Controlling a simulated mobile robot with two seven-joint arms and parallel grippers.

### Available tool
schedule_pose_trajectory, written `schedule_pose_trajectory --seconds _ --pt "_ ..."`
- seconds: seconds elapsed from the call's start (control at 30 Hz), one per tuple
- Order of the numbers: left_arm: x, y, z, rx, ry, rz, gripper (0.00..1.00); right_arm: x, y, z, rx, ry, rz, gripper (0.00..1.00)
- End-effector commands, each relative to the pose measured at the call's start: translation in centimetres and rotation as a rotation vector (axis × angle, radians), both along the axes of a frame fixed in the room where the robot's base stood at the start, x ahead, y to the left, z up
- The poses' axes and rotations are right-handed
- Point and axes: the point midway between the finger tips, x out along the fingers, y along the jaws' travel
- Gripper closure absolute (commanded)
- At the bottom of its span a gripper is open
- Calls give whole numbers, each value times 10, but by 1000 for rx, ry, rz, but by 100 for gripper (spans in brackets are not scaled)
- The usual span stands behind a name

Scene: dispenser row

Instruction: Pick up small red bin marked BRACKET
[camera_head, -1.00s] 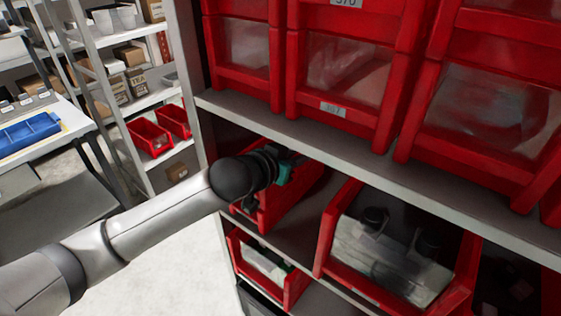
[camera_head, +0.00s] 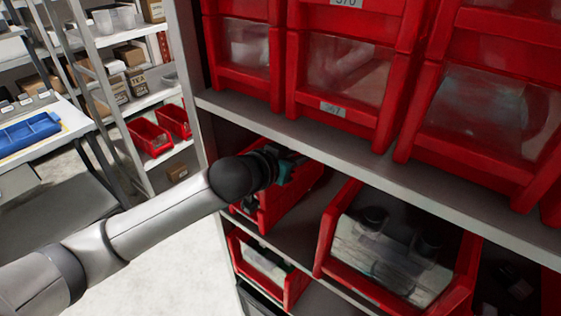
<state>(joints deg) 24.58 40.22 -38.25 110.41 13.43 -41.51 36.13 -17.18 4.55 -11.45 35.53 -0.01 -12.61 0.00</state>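A small red bin (camera_head: 298,198) sits on the shelf under the large drawers, partly hidden behind my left wrist. No BRACKET marking can be read on it. My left gripper (camera_head: 292,166), dark with a teal part, is at the upper front of this bin, partly inside its opening. Its fingers are mostly hidden by the wrist, so I cannot tell whether they are open or touching the bin. My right gripper is not in view.
The shelf edge (camera_head: 365,178) and red clear-front drawers (camera_head: 345,68) are close above the gripper. A larger red bin (camera_head: 326,240) stands to the right. Another red bin (camera_head: 297,289) is below. A rack with red bins (camera_head: 150,138) stands at the left.

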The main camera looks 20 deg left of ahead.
Motion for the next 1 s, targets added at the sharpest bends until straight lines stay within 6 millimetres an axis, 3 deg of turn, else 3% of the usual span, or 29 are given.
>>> schedule_pose_trajectory --seconds 0.43,0.77,1.0 --pt "1 -1 8 -1 -10 -2 100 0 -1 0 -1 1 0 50" --pt "1 0 38 -2 -13 -2 100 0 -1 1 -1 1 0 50" --pt "-20 8 38 1 -9 -2 100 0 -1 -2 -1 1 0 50"
